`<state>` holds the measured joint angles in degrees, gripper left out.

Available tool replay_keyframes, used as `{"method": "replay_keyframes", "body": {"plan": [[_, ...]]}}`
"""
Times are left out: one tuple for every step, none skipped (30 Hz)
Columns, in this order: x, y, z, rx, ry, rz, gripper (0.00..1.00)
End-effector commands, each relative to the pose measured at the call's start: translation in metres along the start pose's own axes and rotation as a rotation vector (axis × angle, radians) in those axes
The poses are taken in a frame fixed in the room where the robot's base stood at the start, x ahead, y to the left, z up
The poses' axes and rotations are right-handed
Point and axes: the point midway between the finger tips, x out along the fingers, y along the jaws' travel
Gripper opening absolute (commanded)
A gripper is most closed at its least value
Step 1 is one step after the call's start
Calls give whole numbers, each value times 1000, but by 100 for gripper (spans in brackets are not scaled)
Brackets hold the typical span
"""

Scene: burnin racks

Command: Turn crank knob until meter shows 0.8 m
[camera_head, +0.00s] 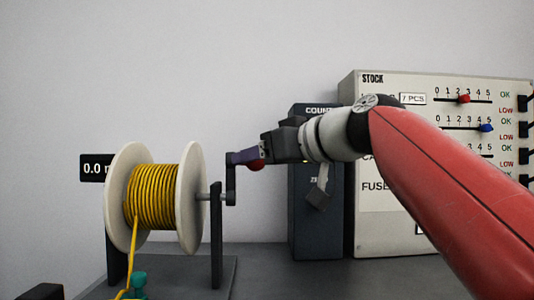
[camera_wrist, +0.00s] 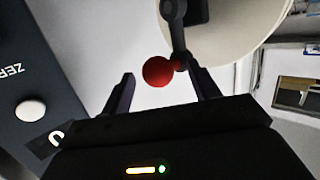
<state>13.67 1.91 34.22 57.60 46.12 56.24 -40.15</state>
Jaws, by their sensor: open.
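A white spool (camera_head: 190,200) wound with yellow cable (camera_head: 155,198) stands on a dark stand at the left in the head view. A black meter (camera_head: 92,168) behind it reads 0.0, its right end hidden by the spool. A dark crank arm (camera_head: 231,180) sits at the spool's right side. The red crank knob (camera_head: 256,166) shows under my gripper (camera_head: 243,160). In the wrist view the red knob (camera_wrist: 158,71) lies between the two open fingers of my gripper (camera_wrist: 164,85), near their tips, with space on both sides. The spool's white flange (camera_wrist: 225,30) shows beyond it.
A dark counter box (camera_head: 310,225) stands behind my arm, and its white button (camera_wrist: 30,110) shows in the wrist view. A pale stock panel (camera_head: 400,85) with sliders stands at the right. A teal object (camera_head: 136,286) is at the front left by the cable.

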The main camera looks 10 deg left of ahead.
Motion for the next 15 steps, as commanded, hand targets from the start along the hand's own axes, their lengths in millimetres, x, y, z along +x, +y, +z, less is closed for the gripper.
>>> {"method": "replay_keyframes", "body": {"plan": [[0, 0, 0, 0, 0, 0, 61], [0, 0, 0, 0, 0, 0, 61], [0, 0, 0, 0, 0, 0, 57], [0, 0, 0, 0, 0, 0, 53], [0, 0, 0, 0, 0, 0, 49], [0, 0, 0, 0, 0, 0, 44], [0, 0, 0, 0, 0, 0, 40], [0, 0, 0, 0, 0, 0, 36], [0, 0, 0, 0, 0, 1, 31], [0, 0, 0, 0, 0, 1, 27], [0, 0, 0, 0, 0, 1, 23], [0, 0, 0, 0, 0, 1, 18], [0, 0, 0, 0, 0, 1, 15], [0, 0, 0, 0, 0, 1, 15], [0, 0, 0, 0, 0, 1, 15]]}}
